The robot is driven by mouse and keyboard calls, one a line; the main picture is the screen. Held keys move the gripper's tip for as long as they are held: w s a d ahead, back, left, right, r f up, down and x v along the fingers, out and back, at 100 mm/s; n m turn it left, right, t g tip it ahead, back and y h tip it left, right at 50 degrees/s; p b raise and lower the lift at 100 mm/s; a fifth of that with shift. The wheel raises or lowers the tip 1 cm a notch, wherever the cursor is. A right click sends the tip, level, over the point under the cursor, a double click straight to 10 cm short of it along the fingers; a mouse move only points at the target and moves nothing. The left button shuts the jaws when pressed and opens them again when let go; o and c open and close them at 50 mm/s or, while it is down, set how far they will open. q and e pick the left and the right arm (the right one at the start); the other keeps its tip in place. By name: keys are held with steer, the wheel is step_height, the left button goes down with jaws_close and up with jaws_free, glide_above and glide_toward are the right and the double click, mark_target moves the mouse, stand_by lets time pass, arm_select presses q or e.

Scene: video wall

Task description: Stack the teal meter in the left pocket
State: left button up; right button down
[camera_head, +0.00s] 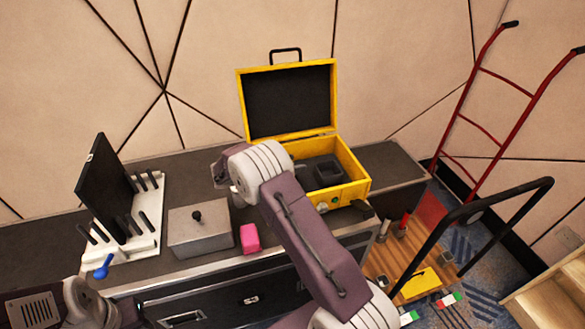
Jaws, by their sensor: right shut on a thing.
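The open yellow case (352,190) stands on the dark counter, its lid raised against the wall. A dark insert (322,172) with pockets shows inside; my right arm covers the case's left part, so the left pocket is hidden. I cannot make out a teal meter. My right gripper (238,198) is left of the case, above the counter behind the grey box, mostly hidden by its own wrist. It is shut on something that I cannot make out. My left arm shows at the bottom left, its gripper out of view.
A grey lidded box (199,230) and a pink block (250,238) sit on the counter. A dark panel (103,188) stands in a white rack (152,217) at left, near a blue-handled item (104,267). A cart (378,261) and red hand truck (481,125) are at right.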

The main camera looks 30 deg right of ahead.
step_height(320, 180, down, 2)
steer(key=shift+f, duration=0.1)
steer(key=c, duration=0.7)
jaws_free()
steer(key=shift+o, duration=0.2)
steer(key=shift+r, duration=0.2)
steer(key=v, duration=1.2)
